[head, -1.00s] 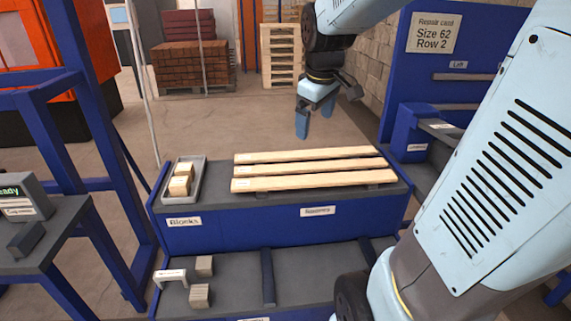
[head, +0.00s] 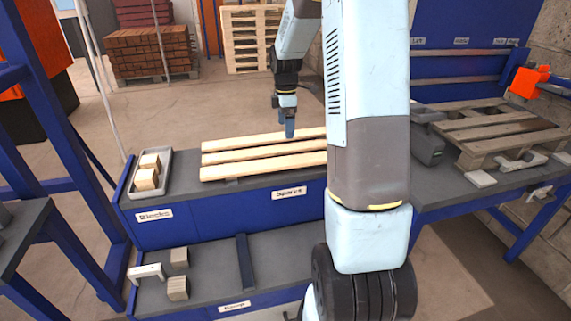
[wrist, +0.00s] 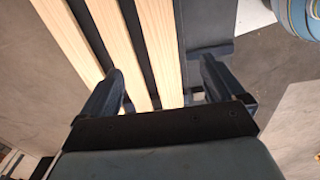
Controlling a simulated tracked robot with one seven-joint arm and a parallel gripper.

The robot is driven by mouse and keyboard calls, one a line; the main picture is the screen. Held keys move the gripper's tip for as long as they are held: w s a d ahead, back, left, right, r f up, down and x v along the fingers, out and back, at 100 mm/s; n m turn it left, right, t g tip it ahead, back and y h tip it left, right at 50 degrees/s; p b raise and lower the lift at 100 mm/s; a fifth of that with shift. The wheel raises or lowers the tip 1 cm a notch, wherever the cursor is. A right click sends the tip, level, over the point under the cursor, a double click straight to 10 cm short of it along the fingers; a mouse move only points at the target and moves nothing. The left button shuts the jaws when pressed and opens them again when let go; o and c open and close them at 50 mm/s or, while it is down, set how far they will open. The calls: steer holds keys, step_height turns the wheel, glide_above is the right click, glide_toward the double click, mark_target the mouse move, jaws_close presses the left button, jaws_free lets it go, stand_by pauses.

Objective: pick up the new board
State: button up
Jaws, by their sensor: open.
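Three pale new boards lie side by side on the dark top of a blue rack: the far one (head: 235,143), the middle one (head: 262,153) and the near one (head: 250,169). My arm hides their right ends in the head view. My gripper (head: 288,130) points down over the boards near the far one. In the wrist view my gripper (wrist: 161,70) is open and empty. Its fingers spread across the middle board (wrist: 120,45) and the right board (wrist: 158,40) there, with the left board (wrist: 70,40) outside. Contact cannot be told.
A grey tray of wood blocks (head: 134,190) stands left of the boards. A lower shelf (head: 210,269) holds loose blocks and a white handle. At right, a worn pallet (head: 500,128) lies on a blue bench. Brick stacks (head: 150,50) stand behind; the floor between is clear.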

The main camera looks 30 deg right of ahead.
mark_target(285, 161)
step_height(285, 161, down, 14)
steer(key=shift+r, duration=0.1)
stand_by(0.6)
steer(key=shift+w, duration=0.1)
steer(key=c, duration=1.3)
